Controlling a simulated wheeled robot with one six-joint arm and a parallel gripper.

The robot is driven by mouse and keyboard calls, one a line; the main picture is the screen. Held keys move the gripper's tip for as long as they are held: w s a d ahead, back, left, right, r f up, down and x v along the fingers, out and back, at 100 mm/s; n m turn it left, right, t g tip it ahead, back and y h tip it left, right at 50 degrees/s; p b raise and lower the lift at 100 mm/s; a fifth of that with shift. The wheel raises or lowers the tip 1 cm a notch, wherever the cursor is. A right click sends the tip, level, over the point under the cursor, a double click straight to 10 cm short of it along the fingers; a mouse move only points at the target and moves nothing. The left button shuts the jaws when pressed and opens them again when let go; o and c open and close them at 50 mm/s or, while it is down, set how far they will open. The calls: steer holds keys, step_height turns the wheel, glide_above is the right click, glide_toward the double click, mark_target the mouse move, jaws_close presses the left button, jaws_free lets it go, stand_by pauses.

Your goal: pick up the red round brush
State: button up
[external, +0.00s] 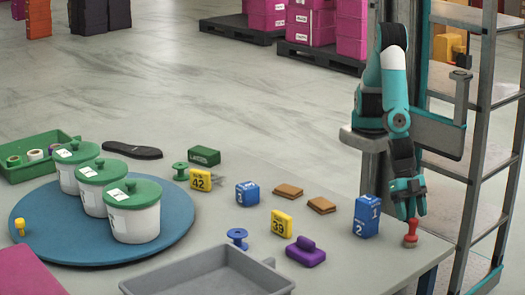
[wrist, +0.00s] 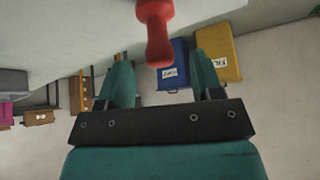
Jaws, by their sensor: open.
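The red round brush (external: 411,234) stands upright near the right corner of the grey table, with its wider base on the table top. In the wrist view the red brush (wrist: 157,35) enters from the top edge, its end above the gap between the fingers; the rest is cut off. My gripper (external: 409,214) points down just above the brush in the external view. In the wrist view its two teal fingers (wrist: 162,72) are spread apart, with nothing held between them.
A metal shelf (external: 482,150) rises just beyond the table's right edge.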

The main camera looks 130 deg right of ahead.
mark_target(413, 236)
steer(key=b+x, duration=0.1)
steer(key=x, duration=0.4)
steer(key=shift+d, duration=0.1)
steer(key=c, duration=1)
